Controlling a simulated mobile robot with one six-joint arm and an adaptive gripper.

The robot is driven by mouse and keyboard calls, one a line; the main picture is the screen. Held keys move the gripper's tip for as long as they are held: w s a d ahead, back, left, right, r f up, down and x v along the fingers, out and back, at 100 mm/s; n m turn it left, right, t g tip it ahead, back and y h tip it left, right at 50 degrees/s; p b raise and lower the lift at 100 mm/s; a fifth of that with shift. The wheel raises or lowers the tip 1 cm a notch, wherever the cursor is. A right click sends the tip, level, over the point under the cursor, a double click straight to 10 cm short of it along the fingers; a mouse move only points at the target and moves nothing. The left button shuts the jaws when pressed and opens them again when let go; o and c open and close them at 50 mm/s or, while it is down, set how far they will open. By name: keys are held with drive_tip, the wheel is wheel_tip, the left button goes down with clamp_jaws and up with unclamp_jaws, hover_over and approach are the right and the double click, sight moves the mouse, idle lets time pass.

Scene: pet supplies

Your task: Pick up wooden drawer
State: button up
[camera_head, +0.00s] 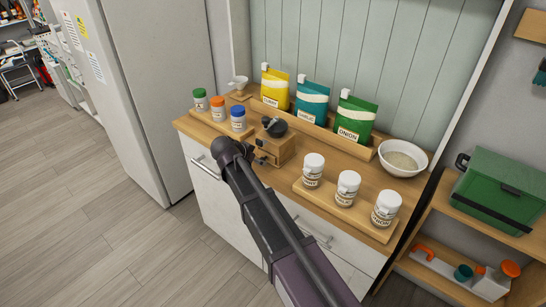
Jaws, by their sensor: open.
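A small wooden box (284,150), which looks like a grinder with a black rounded top (275,127), stands in the middle of the wooden counter top. A wooden drawer cannot be clearly told apart on it; its left front side is partly hidden by my gripper. My dark arm reaches up from the bottom. My gripper (262,157) is open at the box's left front side. I cannot tell whether it touches the box.
Green, orange and blue capped jars stand on a tray (244,134) to the left. Three white-lidded jars (347,187) stand on a tray to the right. Seasoning pouches (313,97) stand behind. A white bowl (403,158) is at the right. A green case (500,187) sits on a shelf.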

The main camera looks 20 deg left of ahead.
sight(261, 167)
drive_tip(key=shift+b+x, duration=0.9)
drive_tip(key=shift+x, duration=0.75)
drive_tip(key=shift+w, duration=0.1)
clamp_jaws()
